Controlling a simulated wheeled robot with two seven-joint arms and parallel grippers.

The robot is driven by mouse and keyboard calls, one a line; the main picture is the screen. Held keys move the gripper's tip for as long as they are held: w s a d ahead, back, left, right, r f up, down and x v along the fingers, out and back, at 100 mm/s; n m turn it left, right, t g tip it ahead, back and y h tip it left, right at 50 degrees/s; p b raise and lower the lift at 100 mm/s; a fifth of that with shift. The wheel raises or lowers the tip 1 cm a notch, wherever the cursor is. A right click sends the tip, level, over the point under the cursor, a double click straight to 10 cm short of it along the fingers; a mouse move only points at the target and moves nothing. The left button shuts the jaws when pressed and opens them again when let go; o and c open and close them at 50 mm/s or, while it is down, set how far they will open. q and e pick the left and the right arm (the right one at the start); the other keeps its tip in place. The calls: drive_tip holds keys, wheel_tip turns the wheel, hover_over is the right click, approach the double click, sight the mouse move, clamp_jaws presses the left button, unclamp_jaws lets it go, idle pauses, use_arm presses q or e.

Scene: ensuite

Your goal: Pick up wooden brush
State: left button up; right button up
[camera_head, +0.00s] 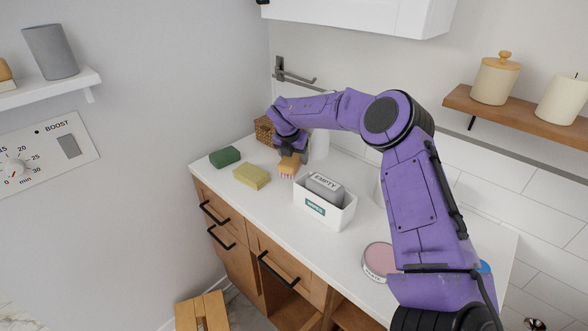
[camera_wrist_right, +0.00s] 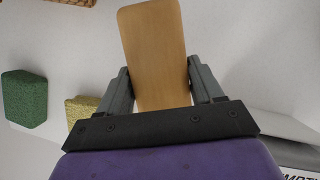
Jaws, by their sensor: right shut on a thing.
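The wooden brush (camera_head: 288,166) has a light wooden back and pale pinkish bristles. It is at the far part of the white counter, between the yellow sponge and the white box. My right gripper (camera_head: 289,152) reaches down over it from above. In the right wrist view the wooden back of the brush (camera_wrist_right: 155,55) lies between the two fingers of my right gripper (camera_wrist_right: 160,85), which are shut on it. I cannot tell whether the bristles touch the counter. My left gripper is in neither view.
A green sponge (camera_head: 224,157) and a yellow sponge (camera_head: 252,176) lie left of the brush. A white box (camera_head: 325,213) holding a grey block marked EMPTY (camera_head: 325,187) stands close on the right. A wicker basket (camera_head: 264,130) is behind. A round pink tin (camera_head: 379,258) sits nearer.

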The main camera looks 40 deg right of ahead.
drive_tip(key=v, duration=0.1)
drive_tip(key=b+v, duration=0.1)
drive_tip(key=shift+w+d+r, duration=0.1)
drive_tip(key=shift+w+r, duration=0.05)
drive_tip(key=shift+r, duration=0.3)
drive_tip(key=s+a+b, duration=0.1)
drive_tip(key=a+b, duration=0.5)
drive_tip(key=a, duration=1.3)
drive_tip(key=shift+s+b, duration=0.3)
drive_tip(key=shift+s, duration=0.05)
drive_tip(key=shift+r, duration=0.1)
